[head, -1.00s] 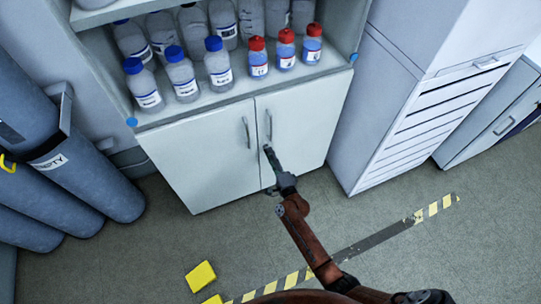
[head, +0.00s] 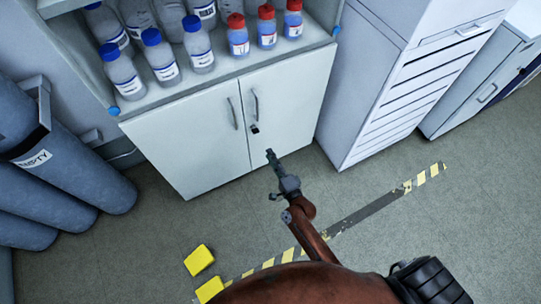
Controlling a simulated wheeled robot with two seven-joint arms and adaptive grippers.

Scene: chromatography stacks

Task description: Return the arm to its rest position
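My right arm comes in from the bottom right, and its gripper (head: 270,154) points up toward the cabinet, in front of the lower doors. The fingers look close together, but at this size I cannot tell whether they are open or shut. No held object shows. The gripper appears apart from the right door handle (head: 255,106) and the small black lock (head: 255,129) below it. Both cabinet doors (head: 195,140) look closed. My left gripper is not in view.
Blue-capped bottles (head: 160,58) and red-capped bottles (head: 267,28) stand on the shelf above the doors. Grey cylinders (head: 75,185) stand at left. A tall white unit (head: 390,90) is at right. Yellow blocks (head: 199,260) and a striped line (head: 372,207) are on the open floor.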

